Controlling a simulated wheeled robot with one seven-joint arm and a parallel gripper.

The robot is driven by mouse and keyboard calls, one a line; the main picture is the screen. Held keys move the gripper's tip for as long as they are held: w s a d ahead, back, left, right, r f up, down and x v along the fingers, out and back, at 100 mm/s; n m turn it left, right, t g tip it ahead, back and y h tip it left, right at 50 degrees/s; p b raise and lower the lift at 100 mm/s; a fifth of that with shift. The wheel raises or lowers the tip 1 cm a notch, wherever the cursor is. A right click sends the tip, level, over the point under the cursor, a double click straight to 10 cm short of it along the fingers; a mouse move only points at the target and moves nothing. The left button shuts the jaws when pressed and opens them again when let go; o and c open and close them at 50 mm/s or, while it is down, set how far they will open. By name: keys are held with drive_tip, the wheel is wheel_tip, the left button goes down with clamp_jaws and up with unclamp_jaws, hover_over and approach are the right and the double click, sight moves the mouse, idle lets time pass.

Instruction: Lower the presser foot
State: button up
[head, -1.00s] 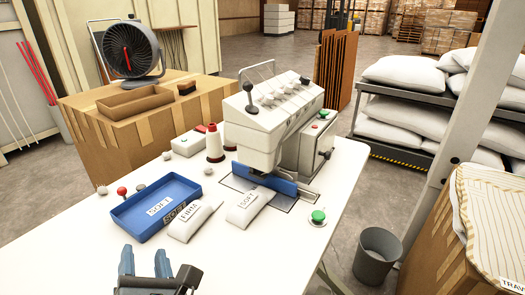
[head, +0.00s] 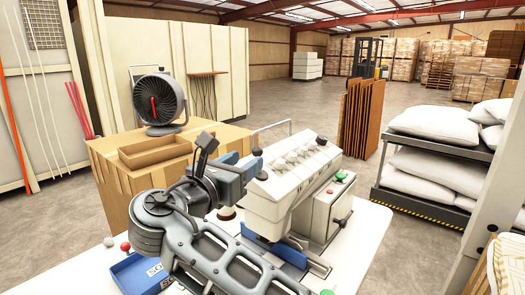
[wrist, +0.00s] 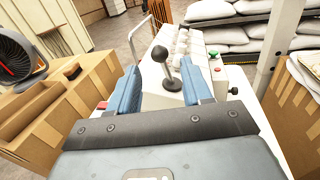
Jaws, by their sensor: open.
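The white sewing machine (head: 292,188) stands on the white table, its row of pale dials on top. Its black ball-topped lever (wrist: 159,54) rises from the near end of the machine in the wrist view. My gripper (head: 248,166) is open, at this end of the machine in the head view. In the wrist view its two blue fingers (wrist: 160,90) stand apart, with the lever showing between them and a little beyond. No contact with the lever is clear. My arm and gripper hide the lever's base in the head view. The presser foot itself is not clearly visible.
A blue tray (head: 135,274) lies on the table at lower left, partly behind my arm. A cardboard box (head: 112,180) with a fan (head: 160,100) stands behind. A green button (head: 327,292) is at the front right. Pillow shelves (head: 425,185) stand to the right.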

sight(255, 155)
drive_tip(key=p+x, duration=0.1)
drive_tip(key=x, duration=0.5)
drive_tip(key=shift+w+d, duration=0.15)
drive_tip(key=shift+w, duration=0.15)
drive_tip(key=shift+c, duration=0.3)
clamp_jaws()
